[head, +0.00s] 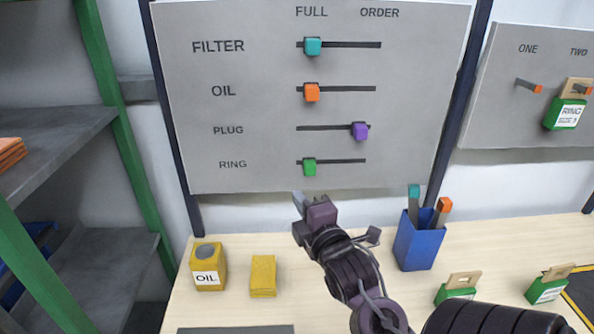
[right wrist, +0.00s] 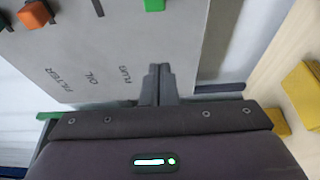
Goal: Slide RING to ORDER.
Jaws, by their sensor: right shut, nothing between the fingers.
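The RING row is the lowest on the grey slider board (head: 240,120). Its green slider (head: 309,167) sits near the left, FULL end of its slot, and most of the slot is bare toward ORDER on the right. The green slider also shows at the top edge of the right wrist view (right wrist: 154,5). My right gripper (head: 298,203) is just below the green slider, near the board's lower edge. Its fingers are shut together and empty, and they appear apart from the slider. In the right wrist view the shut fingers (right wrist: 158,84) point toward the board. My left gripper is not in view.
Other sliders are teal FILTER (head: 313,46), orange OIL (head: 312,92) and purple PLUG (head: 360,131), which is toward ORDER. On the table are a yellow OIL can (head: 207,268), a yellow block (head: 263,276) and a blue pen cup (head: 418,242). A hook board (head: 500,110) is at right.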

